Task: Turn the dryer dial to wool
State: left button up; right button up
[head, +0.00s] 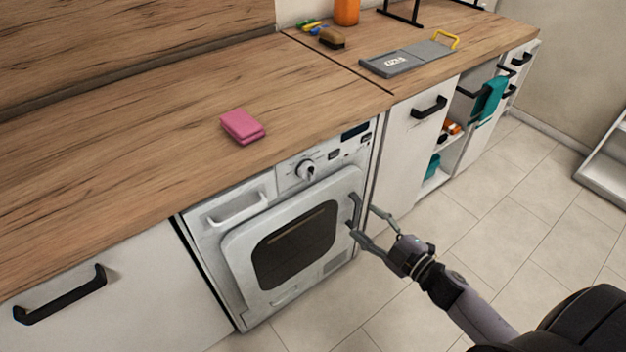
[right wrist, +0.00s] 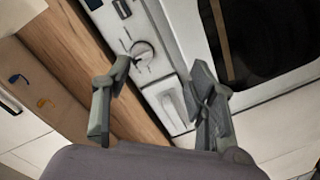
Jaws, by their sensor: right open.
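The white dryer (head: 235,235) stands under the wooden counter with its dark-windowed door shut. Its round dial (head: 306,170) is on the upper front panel, with small buttons and a dark display to its right. The dial (right wrist: 142,50) also shows in the right wrist view, just beyond the left finger's tip. My right gripper (head: 362,221) is open and empty, its fingers spread in front of the right side of the dryer door, near the door handle. It is below and to the right of the dial; I see no contact with the dial. My left gripper is not in view.
The dryer's door handle (head: 354,209) stands out close to my right fingers. A pink folded cloth or sponge (head: 242,126) lies on the counter (head: 130,130) above the dryer. A grey board (head: 405,60) and a brush (head: 331,38) lie farther back. The tiled floor (head: 480,220) at right is clear.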

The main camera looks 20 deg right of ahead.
aim_at(312, 176)
jog(key=shift+o, duration=0.5)
jog(key=shift+n+y, duration=0.9)
jog(key=r, duration=0.1)
jog(key=a+r, duration=0.1)
jog(key=r, duration=0.1)
jog(key=a+r, duration=0.1)
jog(key=shift+w+r, duration=0.3)
jog(key=shift+w, duration=0.1)
jog(key=p+x, duration=0.1)
jog(key=x, duration=1.5)
jog(key=shift+w+r, duration=0.15)
jog(key=shift+w, duration=0.25)
jog(key=shift+c, duration=0.5)
jog(key=c, duration=1.1)
